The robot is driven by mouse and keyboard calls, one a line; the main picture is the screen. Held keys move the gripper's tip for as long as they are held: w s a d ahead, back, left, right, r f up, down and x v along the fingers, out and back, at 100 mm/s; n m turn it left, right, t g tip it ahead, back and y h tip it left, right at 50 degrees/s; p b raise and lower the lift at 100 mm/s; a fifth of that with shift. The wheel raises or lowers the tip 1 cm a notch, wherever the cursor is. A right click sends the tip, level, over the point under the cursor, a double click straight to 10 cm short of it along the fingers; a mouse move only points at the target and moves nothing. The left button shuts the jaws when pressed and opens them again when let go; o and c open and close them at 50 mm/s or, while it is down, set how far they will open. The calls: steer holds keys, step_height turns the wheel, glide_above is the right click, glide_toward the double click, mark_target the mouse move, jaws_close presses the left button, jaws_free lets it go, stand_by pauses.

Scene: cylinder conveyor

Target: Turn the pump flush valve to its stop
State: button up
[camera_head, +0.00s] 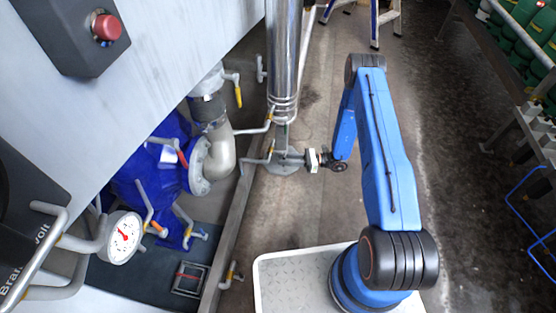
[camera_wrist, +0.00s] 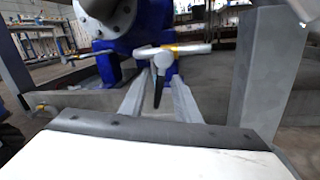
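The blue pump (camera_head: 150,180) stands at the left with several small lever valves around it. In the wrist view its blue body (camera_wrist: 140,30) is at the top, and a silver lever valve with a yellow band (camera_wrist: 172,50) lies in front of it. Which lever is the pump flush valve, I cannot tell for sure. My gripper (camera_head: 296,161) is to the right of the pump, beside the foot of the steel column. In the wrist view my gripper (camera_wrist: 158,82) has its two fingers apart, with the lever just beyond and between the tips. Contact is not visible.
A shiny vertical column (camera_head: 284,60) stands close by my gripper. A grey pipe elbow (camera_head: 218,155) joins the pump. A pressure gauge (camera_head: 120,237) and a red button (camera_head: 107,27) are at the left. The floor to the right of the rail is mostly clear.

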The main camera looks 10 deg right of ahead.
steer(key=s+d, duration=0.1)
steer(key=d, duration=1.2)
steer(key=shift+s+f, duration=0.35)
steer(key=c, duration=0.7)
steer(key=n, duration=0.3)
steer(key=w+n+t, duration=0.1)
steer(key=n, duration=0.1)
steer(key=shift+d+f, duration=0.2)
steer(key=shift+f, duration=0.2)
jaws_close()
steer(key=w+a+n+t, duration=0.1)
steer(key=a+n, duration=0.9)
steer(key=n, duration=0.1)
steer(key=shift+w+a+f+t+h, duration=0.2)
steer(key=shift+f+t+h, duration=0.1)
steer(key=shift+h, duration=0.1)
